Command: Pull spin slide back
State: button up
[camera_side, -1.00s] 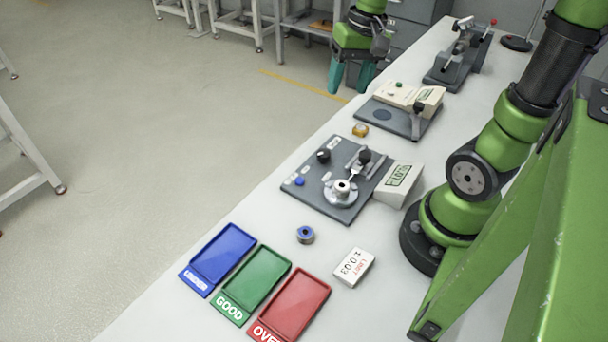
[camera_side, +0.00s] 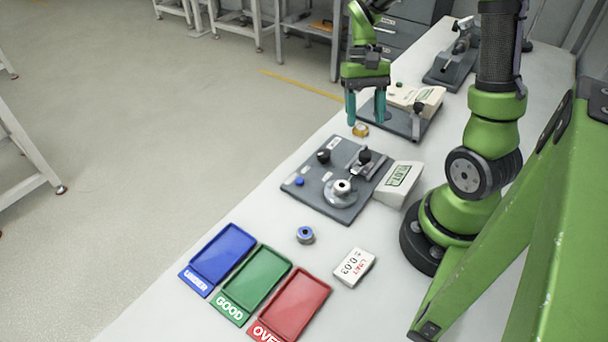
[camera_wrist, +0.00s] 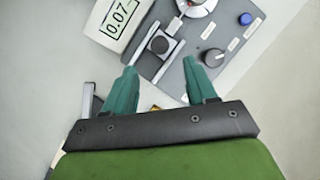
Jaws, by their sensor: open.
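The slide is a metal piece with a black knob (camera_side: 365,157) on the dark fixture plate (camera_side: 312,205). It sits beside a round silver spindle (camera_side: 341,190). The knob also shows in the wrist view (camera_wrist: 159,45), just beyond my fingertips, with the spindle partly cut off at the top (camera_wrist: 198,5). My gripper (camera_side: 365,108) is open and empty, fingers pointing down, behind the fixture and above the table. In the wrist view its two teal fingers (camera_wrist: 158,66) are apart. Nothing touches the knob.
A display box (camera_side: 398,184) stands right of the fixture. A gold piece (camera_side: 360,130) lies under my gripper. A second fixture (camera_side: 405,112) is close behind. A blue-topped ring (camera_side: 305,235), a limit card (camera_side: 354,267) and blue, green (camera_side: 250,285) and red trays lie in front.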

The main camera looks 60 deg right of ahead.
aim_at(365, 152)
jog(key=x, duration=0.8)
jog(key=shift+r, duration=0.1)
jog(key=shift+c, duration=0.3)
grip_shut()
jog(key=shift+d, duration=0.1)
